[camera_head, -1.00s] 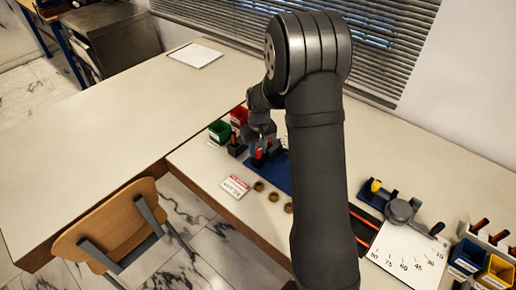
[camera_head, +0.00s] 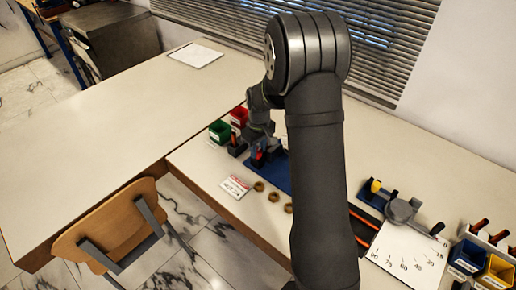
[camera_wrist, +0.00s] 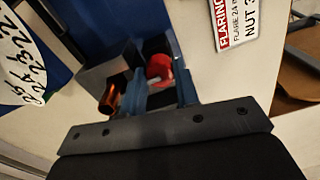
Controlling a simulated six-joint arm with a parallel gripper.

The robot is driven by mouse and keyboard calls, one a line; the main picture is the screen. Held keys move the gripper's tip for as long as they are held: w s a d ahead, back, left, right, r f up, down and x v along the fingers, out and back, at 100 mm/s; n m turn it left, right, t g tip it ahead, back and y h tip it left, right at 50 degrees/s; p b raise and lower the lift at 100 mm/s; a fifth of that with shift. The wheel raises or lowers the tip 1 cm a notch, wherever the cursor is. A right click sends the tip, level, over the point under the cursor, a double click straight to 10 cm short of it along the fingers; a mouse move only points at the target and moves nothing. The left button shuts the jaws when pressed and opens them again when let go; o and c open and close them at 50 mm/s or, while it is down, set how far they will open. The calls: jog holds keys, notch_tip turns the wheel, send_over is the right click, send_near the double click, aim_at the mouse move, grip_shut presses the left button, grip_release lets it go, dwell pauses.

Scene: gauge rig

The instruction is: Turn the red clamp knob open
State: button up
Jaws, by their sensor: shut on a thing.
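The red clamp knob (camera_wrist: 160,69) shows in the wrist view between the two fingers of my gripper (camera_wrist: 159,82). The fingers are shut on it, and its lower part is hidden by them. In the head view a small patch of the red knob (camera_head: 259,154) shows under my gripper (camera_head: 260,148), above the blue base plate (camera_head: 283,177). A grey block (camera_wrist: 97,75) and a copper-coloured tube end (camera_wrist: 108,98) lie just left of the fingers in the wrist view.
Red (camera_head: 239,116) and green (camera_head: 219,131) bins stand behind. A label card (camera_head: 235,187) and several brass rings (camera_head: 273,196) lie in front. To the right are an angle-marked plate (camera_head: 405,258) and a blue bin (camera_head: 467,257). The left table is mostly clear.

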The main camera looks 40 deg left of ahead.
aim_at(259, 150)
jog(key=o, duration=1)
jog(key=shift+c, duration=0.2)
jog(key=shift+w+r, duration=0.1)
jog(key=shift+r, duration=3.95)
